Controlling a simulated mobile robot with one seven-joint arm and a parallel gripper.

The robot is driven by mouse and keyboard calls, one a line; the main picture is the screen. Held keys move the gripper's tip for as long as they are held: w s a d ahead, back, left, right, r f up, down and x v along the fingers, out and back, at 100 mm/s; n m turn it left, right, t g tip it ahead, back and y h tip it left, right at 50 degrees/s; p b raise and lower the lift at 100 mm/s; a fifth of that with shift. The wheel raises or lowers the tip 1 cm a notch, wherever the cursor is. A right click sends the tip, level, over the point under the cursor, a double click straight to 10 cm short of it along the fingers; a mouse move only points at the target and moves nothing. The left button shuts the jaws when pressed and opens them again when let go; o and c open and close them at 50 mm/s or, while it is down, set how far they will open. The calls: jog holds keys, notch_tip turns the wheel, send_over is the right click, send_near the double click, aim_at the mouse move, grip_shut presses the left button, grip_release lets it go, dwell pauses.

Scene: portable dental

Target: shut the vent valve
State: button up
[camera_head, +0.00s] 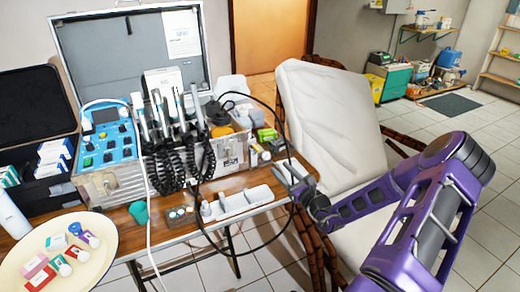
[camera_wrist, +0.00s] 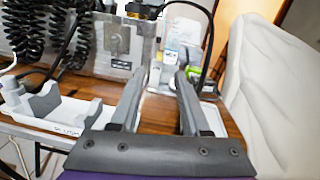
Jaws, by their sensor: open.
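My gripper (camera_head: 287,173) is at the right end of the wooden table, beside the white chair. In the wrist view its two grey fingers (camera_wrist: 160,80) stand apart with nothing between them. They point toward the right end of the metal dental unit (camera_head: 228,150). That unit's side in the wrist view carries a square plate with a small fitting (camera_wrist: 117,40). A dark part (camera_wrist: 144,10) shows at the top edge of the wrist view. I cannot tell which of these, if any, is the vent valve, or its position.
A white holder (camera_head: 237,203) lies on the table's front edge, left of my gripper. A black cable loops close by. Small bottles and boxes (camera_head: 265,140) stand behind. The white chair (camera_head: 330,110) is close on the right. A round tray (camera_head: 105,265) is front left.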

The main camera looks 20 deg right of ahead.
aim_at(258, 149)
jog(key=shift+m+g, duration=0.3)
jog(key=w, duration=0.5)
jog(key=w+a+b, duration=0.1)
jog(key=w, duration=0.4)
jog(key=w+f+b, duration=0.1)
jog(key=w, duration=0.5)
jog(key=shift+a, duration=0.4)
jog(key=shift+c, duration=0.2)
grip_shut()
